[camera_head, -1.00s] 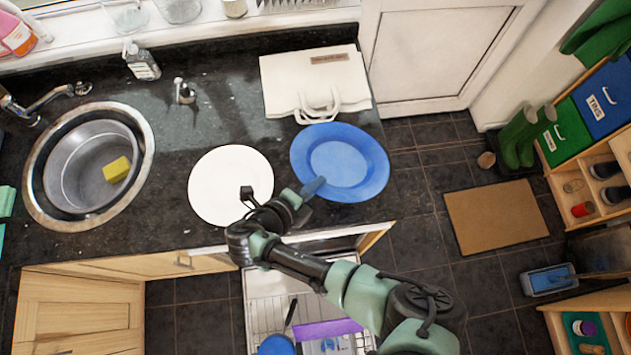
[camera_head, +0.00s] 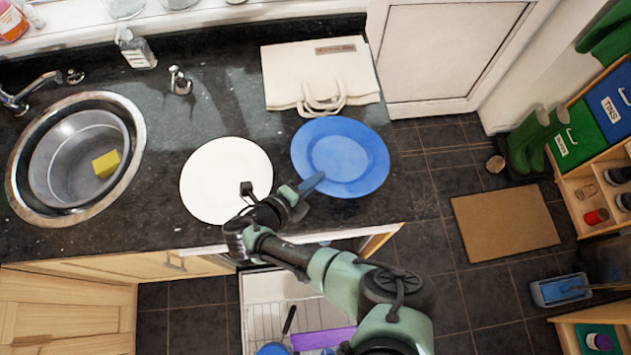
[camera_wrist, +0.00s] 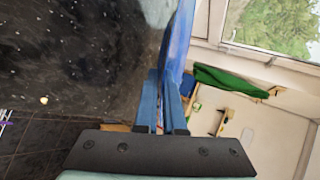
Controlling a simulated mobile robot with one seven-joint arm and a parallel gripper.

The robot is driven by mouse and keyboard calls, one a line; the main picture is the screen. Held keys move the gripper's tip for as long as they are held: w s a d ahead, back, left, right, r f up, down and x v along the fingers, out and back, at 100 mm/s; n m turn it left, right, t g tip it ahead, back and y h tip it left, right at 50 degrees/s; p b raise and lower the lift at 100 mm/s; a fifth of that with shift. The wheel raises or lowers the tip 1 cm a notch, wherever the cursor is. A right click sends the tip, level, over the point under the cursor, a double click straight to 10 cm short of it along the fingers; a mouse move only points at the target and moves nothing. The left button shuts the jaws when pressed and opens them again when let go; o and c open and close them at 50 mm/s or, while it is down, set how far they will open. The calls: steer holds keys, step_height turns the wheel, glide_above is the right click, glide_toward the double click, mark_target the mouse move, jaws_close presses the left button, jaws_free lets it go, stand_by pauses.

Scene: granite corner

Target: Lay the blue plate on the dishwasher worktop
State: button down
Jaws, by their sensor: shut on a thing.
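The blue plate (camera_head: 340,157) is in my gripper, which grips its near left rim in the head view. My gripper (camera_head: 311,185) is shut on that rim. In the wrist view the blue plate (camera_wrist: 181,38) shows nearly edge-on between the fingers (camera_wrist: 160,112). The plate appears over the right end of the dark worktop (camera_head: 225,95), and its right side reaches past the worktop edge over the floor. I cannot tell the gap below it. A white plate (camera_head: 222,178) lies on the worktop to its left, partly behind my wrist.
A cream bag (camera_head: 318,75) lies on the worktop just behind the blue plate. A round sink (camera_head: 75,160) with a yellow sponge (camera_head: 106,163) is at the left. The open dishwasher (camera_head: 262,318) is below the front edge, under my arm.

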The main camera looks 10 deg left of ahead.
steer(key=shift+w+a+f+b, duration=0.1)
steer(key=shift+w+f+b, duration=0.1)
steer(key=shift+f+b, duration=0.25)
steer(key=shift+w+a+f+b, duration=0.15)
steer(key=shift+f+b, duration=0.1)
steer(key=shift+f, duration=0.3)
steer(key=shift+d+f+b, duration=0.15)
steer(key=shift+f+b, duration=0.35)
steer(key=shift+f, duration=0.8)
steer(key=c, duration=0.6)
jaws_free()
steer(key=shift+s+f, duration=0.1)
steer(key=shift+p+v, duration=0.85)
steer(key=shift+p, duration=0.05)
steer(key=shift+p+v, duration=2.25)
steer(key=shift+v, duration=0.4)
